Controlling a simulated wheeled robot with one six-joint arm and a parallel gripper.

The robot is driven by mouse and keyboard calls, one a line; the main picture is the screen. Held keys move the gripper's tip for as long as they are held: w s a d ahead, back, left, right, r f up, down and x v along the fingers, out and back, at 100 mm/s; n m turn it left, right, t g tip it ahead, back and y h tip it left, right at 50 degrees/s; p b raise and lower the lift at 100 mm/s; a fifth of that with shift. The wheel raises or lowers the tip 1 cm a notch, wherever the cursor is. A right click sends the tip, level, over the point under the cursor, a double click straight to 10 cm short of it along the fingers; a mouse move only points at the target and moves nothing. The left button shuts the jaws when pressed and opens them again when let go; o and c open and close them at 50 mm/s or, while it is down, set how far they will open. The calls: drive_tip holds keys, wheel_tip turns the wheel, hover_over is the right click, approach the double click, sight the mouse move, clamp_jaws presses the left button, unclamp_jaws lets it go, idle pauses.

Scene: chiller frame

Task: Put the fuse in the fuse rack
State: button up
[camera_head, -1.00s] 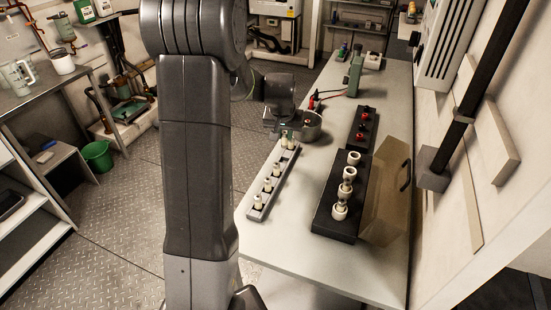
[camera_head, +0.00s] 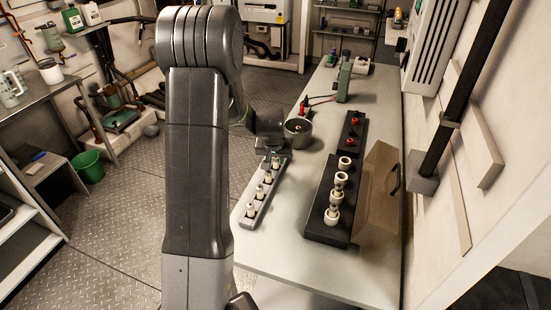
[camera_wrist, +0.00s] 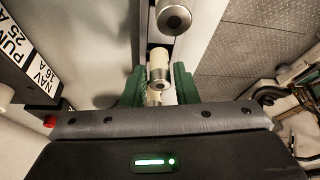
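A cream fuse with metal end caps (camera_wrist: 159,73) stands between the green fingers of my gripper (camera_wrist: 160,92) in the wrist view. The fingers lie close on both sides of it; I cannot tell whether they touch it. In the head view my gripper (camera_head: 270,150) is low over the far end of a narrow grey rack (camera_head: 246,217), which holds a row of pale fuses (camera_head: 260,191). My arm hides part of this area, and the fingertips are too small to read there.
A black block (camera_head: 322,228) with white round pieces stands right of the rack, by a tan open cover (camera_head: 378,190). Red-and-black parts (camera_head: 352,134) sit further back. The near bench top (camera_head: 300,262) is clear.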

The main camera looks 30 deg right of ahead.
drive_tip(key=shift+o, duration=1.1)
drive_tip(key=shift+r, duration=0.4)
drive_tip(key=b+v, duration=0.1)
drive_tip(key=v, duration=1)
drive_tip(key=shift+r, duration=0.3)
drive_tip(key=shift+a, duration=0.1)
